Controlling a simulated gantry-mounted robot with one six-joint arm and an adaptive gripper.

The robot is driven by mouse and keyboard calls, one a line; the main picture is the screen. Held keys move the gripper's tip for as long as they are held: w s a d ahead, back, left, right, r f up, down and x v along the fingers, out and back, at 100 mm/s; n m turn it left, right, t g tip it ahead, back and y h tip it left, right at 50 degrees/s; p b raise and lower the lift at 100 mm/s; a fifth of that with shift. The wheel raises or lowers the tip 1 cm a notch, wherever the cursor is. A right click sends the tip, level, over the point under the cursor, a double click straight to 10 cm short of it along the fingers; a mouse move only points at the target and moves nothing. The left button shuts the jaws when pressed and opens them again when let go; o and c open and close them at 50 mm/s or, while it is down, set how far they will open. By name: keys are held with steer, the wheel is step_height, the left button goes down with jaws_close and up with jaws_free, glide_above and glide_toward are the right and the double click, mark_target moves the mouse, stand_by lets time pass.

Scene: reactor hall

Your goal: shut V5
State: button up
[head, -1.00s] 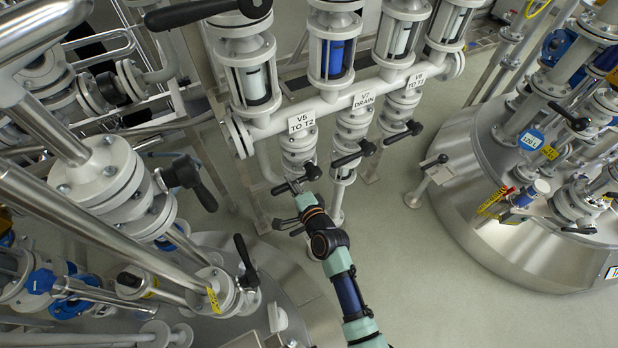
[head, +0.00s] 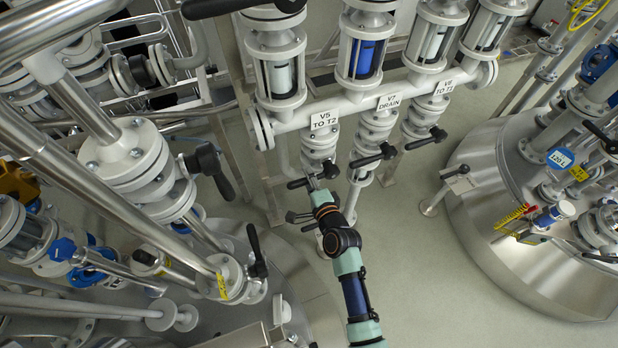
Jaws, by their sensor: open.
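The V5 valve (head: 319,142) is a pale flanged body under the white label "V5 TO T2" (head: 325,121), at the left end of the manifold. Its black lever (head: 328,171) lies at a slant across the valve's lower part, low on the left and higher on the right. My gripper (head: 312,184) is at this lever, just below the valve, reaching up from the lower right. Its jaws are open, small and partly lost against the dark lever. I cannot tell whether they touch it or straddle it.
The V7 drain lever (head: 374,156) is close on the right, with the V8 lever (head: 426,138) beyond it. A large flanged pipe (head: 140,165) with a black handle stands left. Steel vessels flank the arm, one at right (head: 490,235).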

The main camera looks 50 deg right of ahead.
steer(key=v, duration=1.2)
